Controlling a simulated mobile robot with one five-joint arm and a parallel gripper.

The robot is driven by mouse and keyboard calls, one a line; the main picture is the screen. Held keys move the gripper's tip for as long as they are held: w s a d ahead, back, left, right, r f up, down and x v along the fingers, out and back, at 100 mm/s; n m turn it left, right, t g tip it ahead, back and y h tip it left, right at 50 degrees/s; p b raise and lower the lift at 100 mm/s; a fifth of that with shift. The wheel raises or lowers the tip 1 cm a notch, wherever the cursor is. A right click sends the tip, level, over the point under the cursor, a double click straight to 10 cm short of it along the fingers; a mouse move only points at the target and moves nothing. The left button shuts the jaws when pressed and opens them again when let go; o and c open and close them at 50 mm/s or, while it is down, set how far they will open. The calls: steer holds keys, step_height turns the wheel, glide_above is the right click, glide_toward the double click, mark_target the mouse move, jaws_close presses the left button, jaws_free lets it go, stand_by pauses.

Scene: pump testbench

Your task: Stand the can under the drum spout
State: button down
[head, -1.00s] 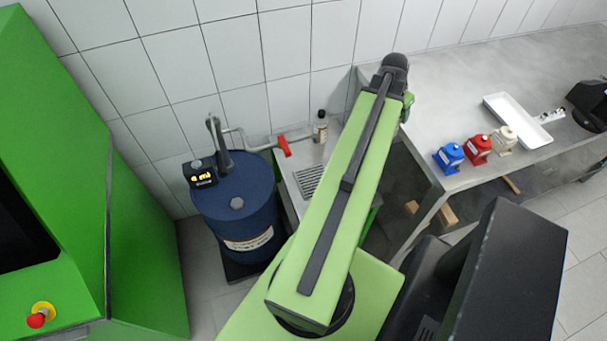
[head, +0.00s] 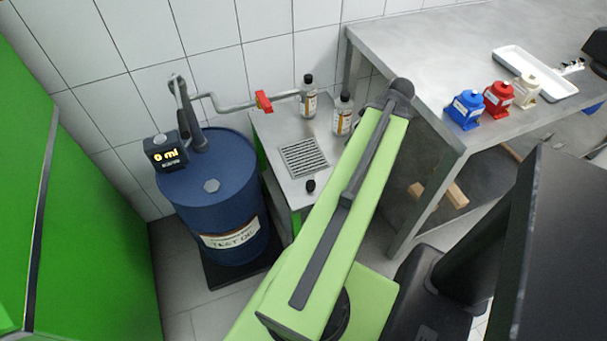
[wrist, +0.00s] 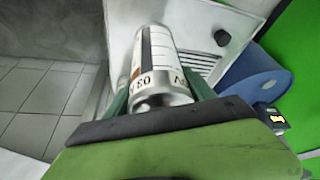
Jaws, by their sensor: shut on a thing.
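A silver can (wrist: 160,55) with a white, marked label fills the middle of the wrist view. My gripper (wrist: 161,88) is shut on it, with a green finger on each side. In the head view my arm hides the gripper and the can. The blue drum (head: 212,190) stands at left with a grey pump on top and a display reading 0 ml. Its spout pipe (head: 228,106) runs right past a red lever (head: 264,101) above the steel stand (head: 272,135). The drum also shows at right in the wrist view (wrist: 252,75).
The stand has a drain grate (head: 303,157), a small black knob (head: 311,186) and two black-capped bottles (head: 309,98) (head: 343,115). At right, a grey bench (head: 430,70) holds blue, red and cream containers and a white tray (head: 535,73). A green cabinet (head: 70,190) stands at left.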

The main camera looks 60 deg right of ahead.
steer(key=f+n+b, duration=0.1)
steer(key=a+f+n, duration=0.1)
steer(key=f, duration=0.1)
steer(key=f+n+y+b, duration=0.1)
steer(key=f, duration=0.1)
steer(key=shift+w+a+b, duration=0.15)
steer(key=shift+w+b, duration=0.15)
steer(key=shift+w, duration=0.1)
steer(key=shift+a+f+n+y, duration=0.15)
steer(key=shift+a+n+y, duration=0.15)
steer(key=shift+n, duration=0.2)
steer(key=w+a, duration=0.1)
steer(key=w, duration=0.5)
steer(key=w+f+b, duration=0.1)
steer(key=w, duration=0.5)
steer(key=w+a+b, duration=0.1)
steer(key=w, duration=0.5)
steer(key=shift+a+f, duration=0.3)
steer(key=shift+f, duration=0.1)
steer(key=shift+s, duration=0.1)
steer(key=shift+c, duration=1.6)
jaws_free()
steer(key=shift+r, duration=0.1)
